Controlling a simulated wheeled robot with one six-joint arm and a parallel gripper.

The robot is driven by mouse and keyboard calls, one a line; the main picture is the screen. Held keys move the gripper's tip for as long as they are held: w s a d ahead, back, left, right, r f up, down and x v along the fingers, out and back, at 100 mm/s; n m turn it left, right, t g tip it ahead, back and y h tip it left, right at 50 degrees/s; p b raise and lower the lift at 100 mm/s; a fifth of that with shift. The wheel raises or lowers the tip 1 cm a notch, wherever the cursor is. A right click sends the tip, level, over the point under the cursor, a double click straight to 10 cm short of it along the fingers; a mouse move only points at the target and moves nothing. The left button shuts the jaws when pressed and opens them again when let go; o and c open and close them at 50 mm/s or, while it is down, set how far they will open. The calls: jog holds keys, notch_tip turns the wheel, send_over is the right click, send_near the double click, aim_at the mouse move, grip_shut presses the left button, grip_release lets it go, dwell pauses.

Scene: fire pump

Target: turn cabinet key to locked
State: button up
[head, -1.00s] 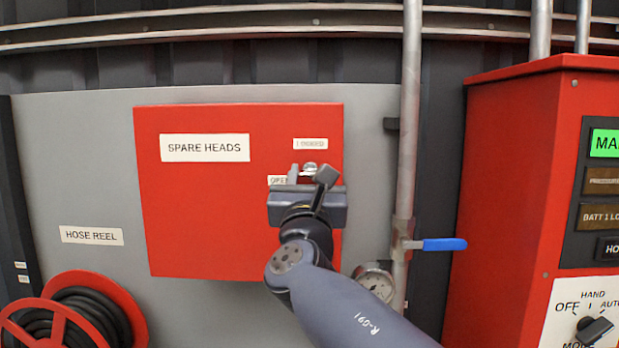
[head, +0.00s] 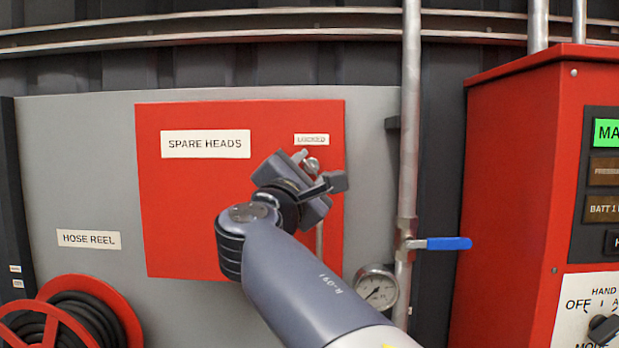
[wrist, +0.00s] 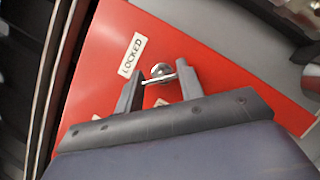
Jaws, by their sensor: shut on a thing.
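The red cabinet (head: 190,220) labelled SPARE HEADS hangs on a grey panel. Its LOCKED label (head: 311,140) is above the key, and shows in the wrist view (wrist: 133,54). The small metal key (wrist: 161,74) sits in the lock on the cabinet's right side; its round part also shows in the head view (head: 312,164). My gripper (wrist: 157,82) is shut on the key, with a finger at each end of its bar. The gripper is tilted in the head view (head: 308,160). The lower label is mostly hidden by my gripper.
A vertical pipe (head: 409,120) with a blue valve lever (head: 448,243) and a gauge (head: 377,288) stand right of the cabinet. A red control box (head: 510,180) is further right. A hose reel (head: 75,320) is at lower left.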

jog(key=m+g, duration=0.1)
jog(key=m, duration=0.2)
jog(key=m+g+h, duration=0.1)
jog(key=m, duration=0.2)
jog(key=shift+r, duration=0.1)
jog(key=shift+m+g+p, duration=0.5)
jog(key=shift+m+g, duration=0.3)
jog(key=shift+m, duration=0.9)
jog(key=o, duration=1)
jog(key=shift+a, duration=0.1)
jog(key=b+v, duration=0.2)
jog(key=v, duration=0.8)
jog(key=shift+s+a, duration=0.1)
jog(key=shift+s, duration=0.25)
